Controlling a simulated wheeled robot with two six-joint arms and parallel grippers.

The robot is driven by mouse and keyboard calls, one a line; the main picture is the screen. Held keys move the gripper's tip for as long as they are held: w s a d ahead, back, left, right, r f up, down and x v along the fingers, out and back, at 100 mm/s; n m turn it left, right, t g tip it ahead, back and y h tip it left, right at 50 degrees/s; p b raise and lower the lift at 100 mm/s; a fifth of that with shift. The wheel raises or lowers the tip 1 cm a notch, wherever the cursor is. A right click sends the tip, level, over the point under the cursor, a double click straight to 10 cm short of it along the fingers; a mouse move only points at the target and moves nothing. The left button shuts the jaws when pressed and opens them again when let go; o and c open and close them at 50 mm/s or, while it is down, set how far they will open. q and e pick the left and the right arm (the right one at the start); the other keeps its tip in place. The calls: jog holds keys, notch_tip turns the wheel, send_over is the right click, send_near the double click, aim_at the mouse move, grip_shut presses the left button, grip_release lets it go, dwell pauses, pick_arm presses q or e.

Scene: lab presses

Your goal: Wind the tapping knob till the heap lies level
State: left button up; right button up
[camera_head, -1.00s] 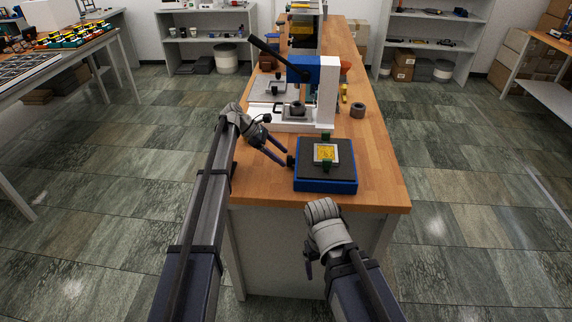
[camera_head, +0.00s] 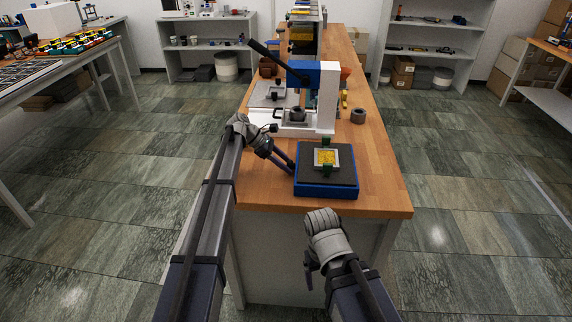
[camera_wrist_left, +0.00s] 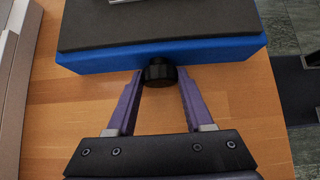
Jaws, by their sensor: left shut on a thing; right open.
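A blue tapping unit (camera_head: 330,190) with a dark grey top stands at the near end of the wooden bench. A pale square frame (camera_head: 317,165) on it holds a yellow granular heap (camera_head: 326,157); I cannot tell how level the heap is. Green pieces sit at the frame's near and far sides. The black tapping knob (camera_wrist_left: 160,72) sticks out of the unit's side in the left wrist view. My left gripper (camera_head: 291,166) is shut on this knob, one purple finger on each side (camera_wrist_left: 160,82). My right gripper (camera_head: 309,278) is open and empty, low before the bench's near edge.
A blue and white lever press (camera_head: 327,98) with a black handle stands behind the unit. A dark ring (camera_head: 358,116) lies to its right. The bench top (camera_head: 381,175) right of the unit is clear. Shelves and boxes stand far back.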

pick_arm(q)
grip_shut()
jog(key=shift+s, duration=0.2)
jog(key=shift+m+t, duration=0.3)
jog(key=shift+t, duration=0.2)
jog(key=o, duration=1)
grip_release()
jog(key=shift+w, duration=0.1)
jog(key=shift+c, duration=0.2)
jog(key=p+v, duration=0.5)
jog(key=v, duration=0.2)
jog(key=shift+r, duration=0.15)
jog(key=shift+a+r, duration=0.15)
jog(key=shift+a, duration=0.1)
